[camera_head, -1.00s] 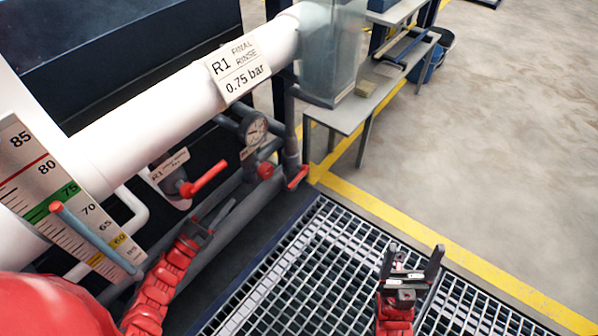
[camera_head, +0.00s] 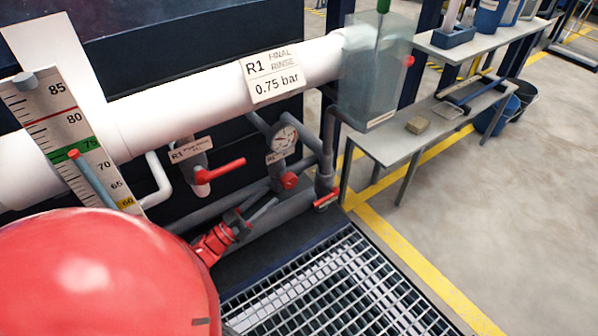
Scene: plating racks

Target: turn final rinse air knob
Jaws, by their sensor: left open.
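A small red knob (camera_head: 289,181) sits under a round pressure gauge (camera_head: 285,139) on grey pipework, below the white pipe. The white label (camera_head: 272,77) on that pipe reads R1 FINAL RINSE 0.75 bar. My left gripper (camera_head: 262,209) is open, with dark fingers pointing up and right. In the picture its tips lie just below and left of the knob, with a small gap between them. I cannot tell the depth of that gap. My right gripper is out of view.
A red lever valve (camera_head: 221,171) is left of the knob, and a red T-handle (camera_head: 327,198) is to its right. Metal grating (camera_head: 340,285) covers the floor in front. A grey bench (camera_head: 385,145) stands right of the pipework. A scale board (camera_head: 75,130) is at left.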

